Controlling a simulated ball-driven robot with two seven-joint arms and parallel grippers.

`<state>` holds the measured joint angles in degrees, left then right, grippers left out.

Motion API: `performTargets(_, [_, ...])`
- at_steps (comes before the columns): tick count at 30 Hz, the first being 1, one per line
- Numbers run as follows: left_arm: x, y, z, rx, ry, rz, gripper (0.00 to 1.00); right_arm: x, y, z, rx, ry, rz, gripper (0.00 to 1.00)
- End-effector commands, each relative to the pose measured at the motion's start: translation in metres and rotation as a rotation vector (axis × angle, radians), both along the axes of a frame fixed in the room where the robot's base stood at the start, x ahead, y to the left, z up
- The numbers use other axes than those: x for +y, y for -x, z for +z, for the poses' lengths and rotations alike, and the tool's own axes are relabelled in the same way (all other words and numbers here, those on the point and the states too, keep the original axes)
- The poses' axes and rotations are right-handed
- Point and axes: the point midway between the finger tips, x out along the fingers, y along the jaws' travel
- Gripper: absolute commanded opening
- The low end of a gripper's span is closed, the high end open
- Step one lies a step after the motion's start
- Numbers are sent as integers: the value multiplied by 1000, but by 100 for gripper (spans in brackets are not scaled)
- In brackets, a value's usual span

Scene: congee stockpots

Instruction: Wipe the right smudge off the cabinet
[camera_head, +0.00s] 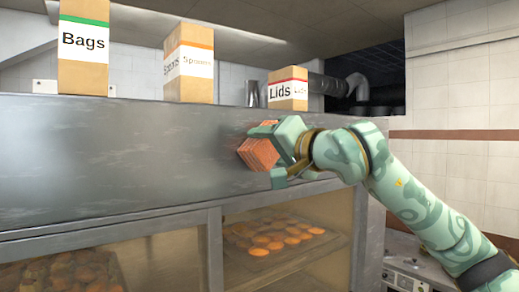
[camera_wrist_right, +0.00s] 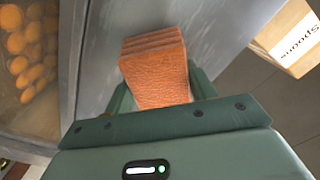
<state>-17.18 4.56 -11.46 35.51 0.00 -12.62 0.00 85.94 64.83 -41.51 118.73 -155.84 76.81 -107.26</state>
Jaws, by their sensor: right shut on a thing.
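My right gripper (camera_head: 272,157) is shut on an orange ridged sponge (camera_head: 258,154). The sponge is at the front face of the grey metal cabinet (camera_head: 120,155), near its right end; it looks close to or touching the metal, I cannot tell which. In the right wrist view the sponge (camera_wrist_right: 157,70) sits between the fingers, with the cabinet face (camera_wrist_right: 105,60) beyond it. I see no clear dark smudge; the face shows faint pale marks, and the part behind the sponge and gripper is hidden. My left gripper is not in view.
Boxes labelled Bags (camera_head: 83,48), Spoons (camera_head: 188,65) and Lids (camera_head: 288,90) stand on the cabinet top. Below the metal face are glass panes with trays of round baked goods (camera_head: 270,240). A lower appliance (camera_head: 405,275) stands at the right.

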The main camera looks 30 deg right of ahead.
Motion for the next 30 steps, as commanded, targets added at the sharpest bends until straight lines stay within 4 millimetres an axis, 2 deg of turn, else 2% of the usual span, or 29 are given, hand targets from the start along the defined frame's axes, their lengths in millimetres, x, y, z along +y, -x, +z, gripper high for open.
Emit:
performTargets(5, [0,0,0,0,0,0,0,-9,-1,0,0,0,-1,31])
performTargets(12, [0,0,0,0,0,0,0,-34,-5,0,2,-1,-3,31])
performTargets(17, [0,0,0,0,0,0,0,-40,-6,0,1,1,1,31])
performTargets(23, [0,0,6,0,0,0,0,-37,-9,1,-1,1,2,31])
performTargets(30, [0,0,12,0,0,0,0,-12,-6,1,0,3,4,31])
